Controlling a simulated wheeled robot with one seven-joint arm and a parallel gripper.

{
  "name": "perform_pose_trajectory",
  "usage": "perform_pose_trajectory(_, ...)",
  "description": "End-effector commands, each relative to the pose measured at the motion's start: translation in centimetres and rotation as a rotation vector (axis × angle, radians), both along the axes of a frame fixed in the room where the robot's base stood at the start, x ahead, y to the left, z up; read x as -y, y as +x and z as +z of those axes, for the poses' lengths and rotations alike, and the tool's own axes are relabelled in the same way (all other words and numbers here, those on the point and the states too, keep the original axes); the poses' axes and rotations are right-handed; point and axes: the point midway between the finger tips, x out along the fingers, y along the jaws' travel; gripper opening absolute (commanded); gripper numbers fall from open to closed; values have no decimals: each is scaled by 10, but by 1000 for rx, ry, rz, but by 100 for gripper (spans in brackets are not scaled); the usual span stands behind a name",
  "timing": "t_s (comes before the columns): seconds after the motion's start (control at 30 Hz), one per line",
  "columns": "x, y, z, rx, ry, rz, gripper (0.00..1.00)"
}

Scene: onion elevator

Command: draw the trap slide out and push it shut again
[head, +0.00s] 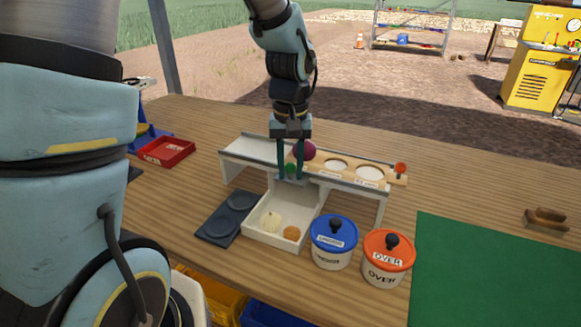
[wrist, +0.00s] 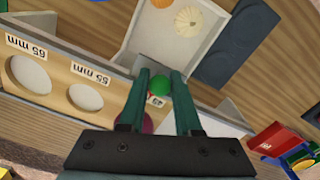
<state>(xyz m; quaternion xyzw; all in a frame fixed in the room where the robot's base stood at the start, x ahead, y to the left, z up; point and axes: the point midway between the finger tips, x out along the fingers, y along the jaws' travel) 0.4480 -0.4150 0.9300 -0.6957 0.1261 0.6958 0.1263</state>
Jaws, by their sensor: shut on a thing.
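My gripper (head: 291,176) reaches down to the front of the white raised stand (head: 247,147). In the wrist view its fingers (wrist: 160,76) are shut on a small green knob (wrist: 159,86), which also shows in the head view (head: 291,168). The knob appears to belong to the trap slide, whose plate is mostly hidden by the fingers; how far out it is I cannot tell. A purple onion (head: 305,150) sits just behind the fingers, beside the wooden sizing board with round holes (head: 352,169).
Below the knob a white tray (head: 257,239) holds a pale and an orange onion. Blue (head: 333,258) and orange (head: 383,270) lidded pots stand to its right, a dark two-dish plate (head: 215,226) to its left. A red tray (head: 176,147) lies at the left. A red knob (head: 400,168) tops the board's right end.

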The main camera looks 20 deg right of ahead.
Motion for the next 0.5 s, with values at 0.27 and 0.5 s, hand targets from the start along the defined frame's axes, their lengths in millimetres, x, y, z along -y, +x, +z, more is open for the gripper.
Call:
perform_pose_trajectory(0.27, -1, 0, 0, 1, 0, 0, 0)
perform_pose_trajectory(0.5, -9, -9, 1, 1, 0, -1, 0)
